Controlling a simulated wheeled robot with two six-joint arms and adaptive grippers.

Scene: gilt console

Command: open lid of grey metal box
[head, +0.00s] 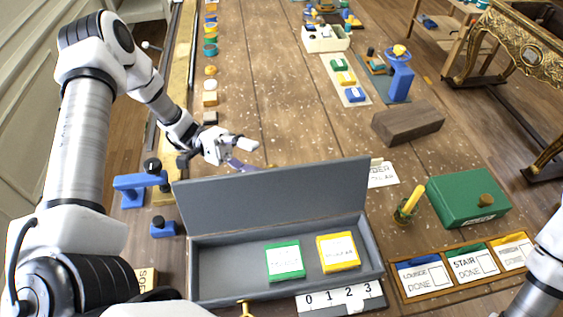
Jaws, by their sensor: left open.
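The grey metal box (194,270) stands at the front of the table with its inside showing. Its lid (275,193) stands raised, close to upright, along the box's back edge. A green block with a white label (284,260) and a yellow block with a white label (338,252) lie inside. My left gripper (246,157) is open and empty just beyond the lid's top edge. I cannot tell whether a finger touches the lid. My right arm shows only as a link at the lower right; its gripper is out of view.
Right of the box are a small pot with a yellow item (408,206), a green box (468,199) and a labelled tray (420,291). A brown block (408,123) lies farther back. Blue fixtures (139,187) stand at left. The middle of the table is clear.

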